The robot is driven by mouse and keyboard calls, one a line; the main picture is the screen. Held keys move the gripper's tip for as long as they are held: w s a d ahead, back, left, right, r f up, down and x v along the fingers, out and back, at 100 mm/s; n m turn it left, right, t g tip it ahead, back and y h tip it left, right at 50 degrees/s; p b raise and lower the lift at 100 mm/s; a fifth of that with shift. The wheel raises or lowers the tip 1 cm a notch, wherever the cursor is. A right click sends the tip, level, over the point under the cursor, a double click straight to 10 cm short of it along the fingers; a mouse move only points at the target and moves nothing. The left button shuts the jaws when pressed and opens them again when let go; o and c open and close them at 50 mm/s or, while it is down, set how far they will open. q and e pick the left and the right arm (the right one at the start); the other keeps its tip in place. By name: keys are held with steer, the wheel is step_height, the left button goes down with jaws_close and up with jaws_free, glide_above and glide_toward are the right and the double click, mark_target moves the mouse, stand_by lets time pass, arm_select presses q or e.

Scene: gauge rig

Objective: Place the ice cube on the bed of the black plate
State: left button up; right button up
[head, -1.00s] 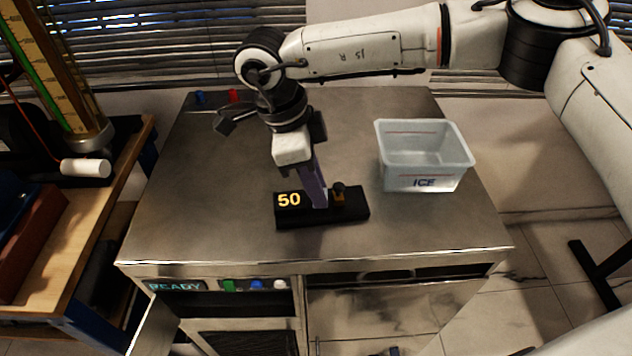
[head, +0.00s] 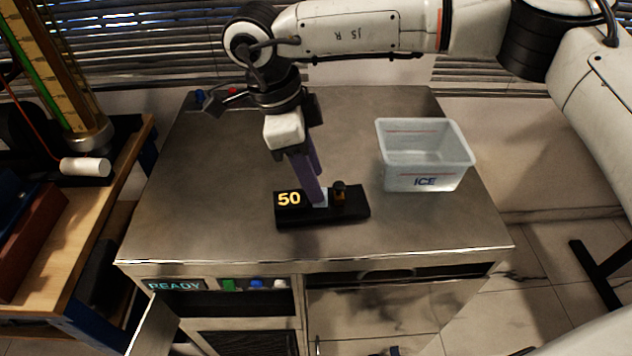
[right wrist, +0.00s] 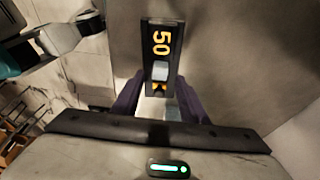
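The black plate (head: 350,210) lies on the steel cabinet top, with a yellow "50" on its left part. The ice cube (head: 320,198) is a small pale block on the plate's bed, just right of the number. It also shows on the plate in the right wrist view (right wrist: 160,70). My right gripper (head: 317,196) reaches down to the cube with its purple fingers. In the right wrist view the fingers (right wrist: 160,80) stand apart, with gaps on both sides of the cube. One finger partly hides the cube in the head view.
A dark knob with a brass part (head: 340,192) stands at the plate's right part. A translucent tub marked ICE (head: 424,182) is to the right. The steel top (head: 230,150) is clear left of the plate. A wooden bench (head: 105,200) stands farther left.

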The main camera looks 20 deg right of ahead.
mark_target(298, 196)
steer(key=v, duration=0.9)
steer(key=shift+r, duration=0.15)
